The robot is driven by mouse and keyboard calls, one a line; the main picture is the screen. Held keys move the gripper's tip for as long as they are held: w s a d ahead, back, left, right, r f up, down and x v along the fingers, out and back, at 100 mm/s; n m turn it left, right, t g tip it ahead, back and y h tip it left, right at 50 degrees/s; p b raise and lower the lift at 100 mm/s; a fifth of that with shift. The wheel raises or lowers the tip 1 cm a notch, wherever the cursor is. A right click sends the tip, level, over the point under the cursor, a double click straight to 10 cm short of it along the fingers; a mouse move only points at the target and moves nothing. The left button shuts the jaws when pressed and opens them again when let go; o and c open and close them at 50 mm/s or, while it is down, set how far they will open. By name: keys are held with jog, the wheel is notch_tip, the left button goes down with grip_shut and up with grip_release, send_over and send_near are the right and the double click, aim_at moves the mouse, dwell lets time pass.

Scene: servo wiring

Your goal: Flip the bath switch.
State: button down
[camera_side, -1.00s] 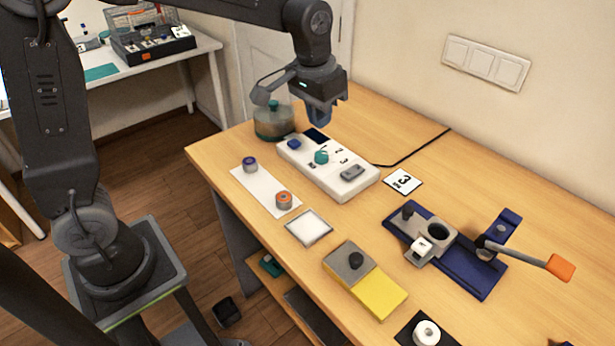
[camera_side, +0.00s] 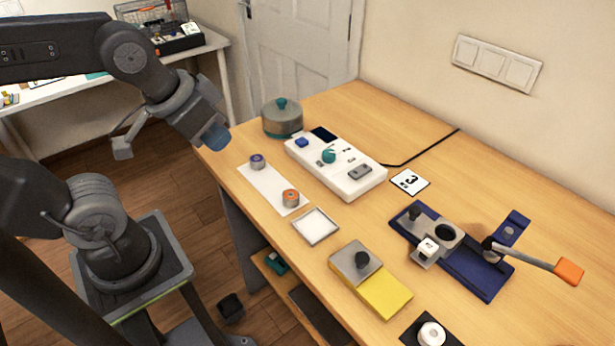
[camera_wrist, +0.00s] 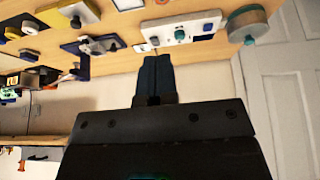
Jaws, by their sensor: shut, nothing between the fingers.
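A white control box (camera_side: 340,182) lies on the wooden table. It carries a dark display (camera_side: 323,133), a blue button (camera_side: 302,142), a teal knob (camera_side: 328,156) and a grey switch (camera_side: 360,172). No readable label shows which is the bath switch, and the switch's position is too small to tell. A grey pot (camera_side: 282,121) with a teal lid knob stands behind the box. My gripper (camera_side: 217,138) is shut and empty, raised near the table's left edge, apart from the box. In the wrist view, the shut fingers (camera_wrist: 156,62) appear below the box (camera_wrist: 205,26).
A white strip (camera_side: 272,187) with two small round parts lies in front of the box. A shallow tray (camera_side: 315,226), a yellow block (camera_side: 384,297), a blue fixture (camera_side: 475,272) with an orange-ended lever and a number 3 card (camera_side: 410,181) are nearby.

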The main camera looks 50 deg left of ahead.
jog(key=w+r+n+g, duration=0.1)
jog(key=w+r+n, duration=0.3)
jog(key=w, duration=0.3)
jog(key=n+g, duration=0.5)
jog(key=n, duration=0.9)
send_over(366, 166)
notch_tip(366, 166, down, 7)
jog(key=shift+f, duration=0.2)
notch_tip(366, 166, down, 14)
